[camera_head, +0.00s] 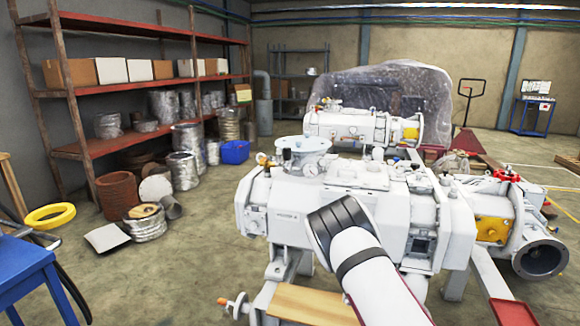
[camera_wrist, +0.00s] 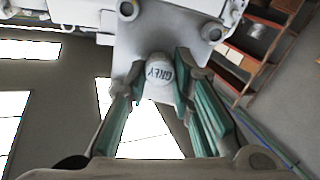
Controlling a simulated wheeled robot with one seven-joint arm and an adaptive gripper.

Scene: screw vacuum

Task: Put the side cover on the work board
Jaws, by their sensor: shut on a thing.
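The side cover (camera_wrist: 160,35) shows in the wrist view as a pale plate with round holes near its corners. My gripper (camera_wrist: 163,88), with teal finger pads, is shut on the side cover around this boss. I cannot tell whether the cover touches the white machine behind it. In the head view my arm reaches to the white machine (camera_head: 330,198) and my gripper and the cover are hidden. The wooden work board (camera_head: 305,303) lies in front of the machine, with bare wood showing.
A second white machine (camera_head: 345,127) stands behind, by a plastic-wrapped load (camera_head: 415,85). A shelf rack (camera_head: 130,75) with boxes and drums lines the left wall. A blue table (camera_head: 28,278) is at the lower left. Floor between table and machine is clear.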

